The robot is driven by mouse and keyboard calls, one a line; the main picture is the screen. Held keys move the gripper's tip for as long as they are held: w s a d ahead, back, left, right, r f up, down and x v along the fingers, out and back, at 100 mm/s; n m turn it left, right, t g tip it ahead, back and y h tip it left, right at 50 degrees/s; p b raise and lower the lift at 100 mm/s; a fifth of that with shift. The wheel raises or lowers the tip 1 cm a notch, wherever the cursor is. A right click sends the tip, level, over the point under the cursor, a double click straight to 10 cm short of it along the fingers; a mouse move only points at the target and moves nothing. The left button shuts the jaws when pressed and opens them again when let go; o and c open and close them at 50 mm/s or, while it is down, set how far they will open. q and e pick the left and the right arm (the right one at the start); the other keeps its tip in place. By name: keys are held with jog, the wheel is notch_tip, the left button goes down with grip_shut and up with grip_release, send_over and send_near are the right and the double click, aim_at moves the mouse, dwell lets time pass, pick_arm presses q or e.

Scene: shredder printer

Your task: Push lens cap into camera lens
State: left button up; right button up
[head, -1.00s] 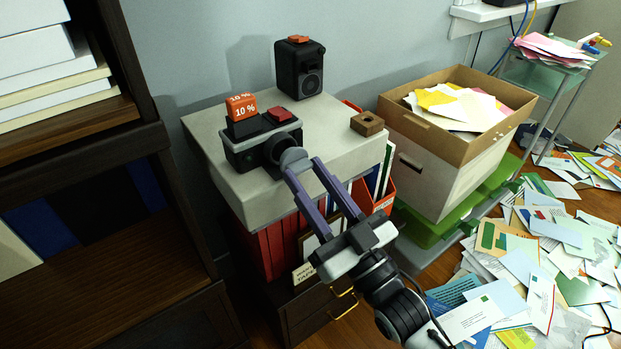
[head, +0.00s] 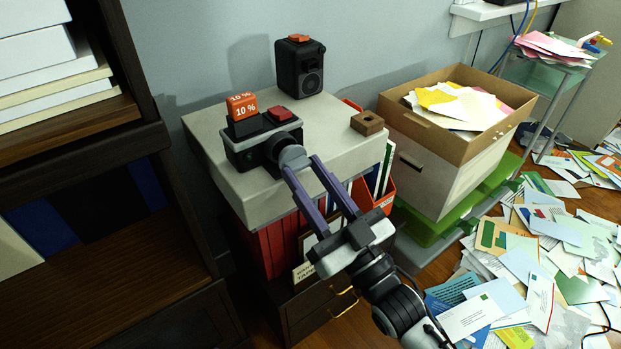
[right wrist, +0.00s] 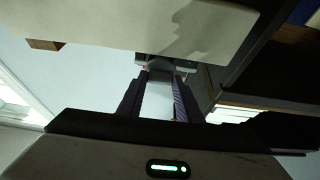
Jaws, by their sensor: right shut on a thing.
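The black camera (head: 240,147) stands on the light grey top of a cabinet, with an orange "10 %" block on it and a red button. Its lens (head: 276,147) faces the front right. My right gripper (head: 302,162) is shut on the grey round lens cap (head: 292,155), which is at the front of the lens. I cannot tell whether the cap is seated or only touching. In the right wrist view, the fingers (right wrist: 160,78) reach to the grey cap (right wrist: 160,72), mostly hidden. My left gripper is not in view.
A black speaker-like box (head: 300,66) and a small brown wooden block (head: 367,123) stand on the cabinet top (head: 325,140). A cardboard box of papers (head: 440,150) is at the right. A dark shelf (head: 150,180) is at the left.

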jog(key=shift+w+a, duration=0.75)
jog(key=shift+w, duration=0.25)
jog(key=o, duration=1.1)
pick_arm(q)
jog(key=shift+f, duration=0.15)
pick_arm(e)
jog(key=v, duration=1)
jog(key=s+d+f+m+g+h, duration=0.25)
jog(key=s+f, duration=0.25)
jog(key=f, duration=0.3)
jog(key=s+d+f+m+g+h, duration=0.1)
jog(key=s+d+f+g+h, duration=0.25)
jog(key=f, duration=0.45)
jog(key=s+d+f+m+g+h, duration=0.25)
jog(key=s+d+f+h, duration=0.2)
jog(key=f, duration=0.35)
pick_arm(q)
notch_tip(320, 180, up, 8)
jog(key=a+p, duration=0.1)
jog(key=p, duration=1.2)
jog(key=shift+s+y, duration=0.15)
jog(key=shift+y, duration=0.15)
pick_arm(e)
notch_tip(320, 180, up, 7)
jog(key=s+d+n+g, duration=0.1)
jog(key=s, duration=0.1)
jog(key=shift+s+d, duration=0.15)
jog(key=shift+d, duration=0.1)
